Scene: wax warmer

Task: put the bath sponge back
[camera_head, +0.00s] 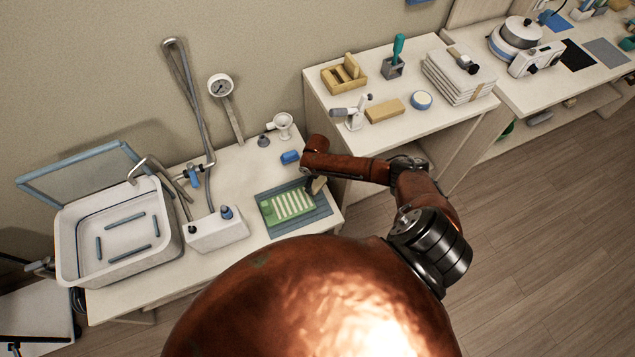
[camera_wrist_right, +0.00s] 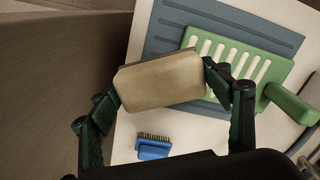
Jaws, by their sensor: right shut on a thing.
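My right gripper (camera_head: 313,184) is shut on the tan bath sponge (camera_head: 319,186), a rounded block. In the right wrist view the sponge (camera_wrist_right: 162,80) sits crosswise between the two fingers of the gripper (camera_wrist_right: 165,92). It overlaps the edge of the slotted green rack (camera_wrist_right: 236,60) in that view; the gap beneath it cannot be told. The green rack (camera_head: 283,209) lies on a blue-grey ribbed mat (camera_head: 309,222) at the right end of the low table. My left gripper is not in view.
A blue brush (camera_head: 290,157) lies behind the mat. A white box (camera_head: 217,232) with knobs stands left of it, and a white basin (camera_head: 70,229) farther left.

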